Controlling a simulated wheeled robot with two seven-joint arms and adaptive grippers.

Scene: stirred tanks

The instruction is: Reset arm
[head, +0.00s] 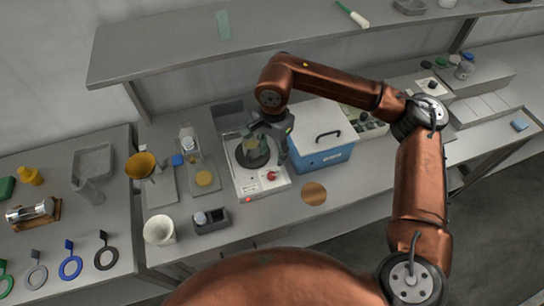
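My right arm reaches in from the lower right and bends down over the bench. Its dark gripper (266,141) hangs over a white stirrer unit (262,185) with a round black plate and a red knob. A small greenish, see-through vessel (252,142) shows beside the fingers, above the black plate. The picture is too small to tell whether the fingers touch it or how far apart they are. My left gripper is not in view.
A blue box with a white lid (322,155) stands close right of the gripper. A grey shelf (160,55) runs above the bench. A yellow funnel (140,165), a white cup (159,230) and a copper disc (314,193) are nearby. Ring-handled tools lie on the left table.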

